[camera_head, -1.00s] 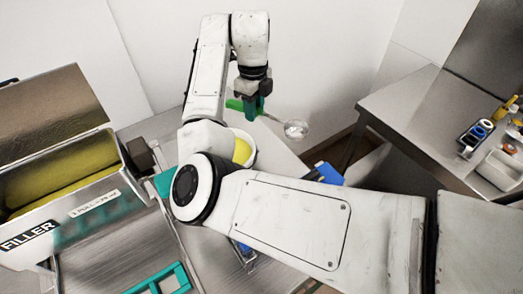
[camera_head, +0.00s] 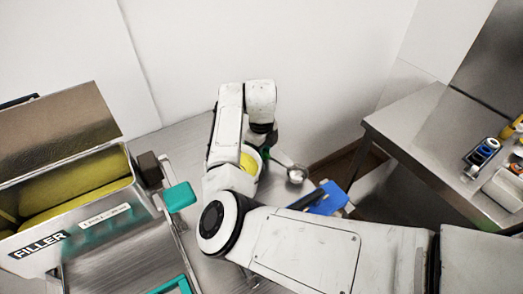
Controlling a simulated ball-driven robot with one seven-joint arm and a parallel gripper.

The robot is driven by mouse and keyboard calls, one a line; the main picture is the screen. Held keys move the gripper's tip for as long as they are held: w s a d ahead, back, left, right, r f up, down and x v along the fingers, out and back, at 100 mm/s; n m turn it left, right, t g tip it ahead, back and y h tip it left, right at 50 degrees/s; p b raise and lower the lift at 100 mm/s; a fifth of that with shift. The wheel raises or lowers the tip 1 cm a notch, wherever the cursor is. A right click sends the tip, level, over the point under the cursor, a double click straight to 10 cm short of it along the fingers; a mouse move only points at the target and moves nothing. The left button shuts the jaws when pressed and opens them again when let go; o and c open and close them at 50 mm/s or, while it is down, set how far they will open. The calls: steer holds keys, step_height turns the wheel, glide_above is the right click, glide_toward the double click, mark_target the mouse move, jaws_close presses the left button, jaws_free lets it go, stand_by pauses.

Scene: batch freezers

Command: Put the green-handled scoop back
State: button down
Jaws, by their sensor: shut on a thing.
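The green-handled scoop shows its round metal bowl (camera_head: 297,174) and thin shaft, pointing to the right. My gripper (camera_head: 267,150) is shut on the scoop's green handle, which is mostly hidden behind my arm. It is low over the steel table, close beside a white tub (camera_head: 262,167) with yellow contents. My own arm covers much of the tub and the handle. I cannot tell whether the scoop touches anything below it.
A blue object (camera_head: 326,200) is right of the scoop. The filler machine (camera_head: 70,215), with its lid up, stands at the left, with a teal part (camera_head: 180,196) on its side. A second steel table (camera_head: 420,125) at the right holds a caddy (camera_head: 482,155) and a white bin (camera_head: 505,188).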

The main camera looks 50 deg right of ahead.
steer(key=shift+f, duration=0.15)
steer(key=c, duration=0.8)
jaws_free()
steer(key=shift+c, duration=0.2)
step_height(320, 180, up, 12)
steer(key=b, duration=0.2)
steer(key=shift+r, duration=0.2)
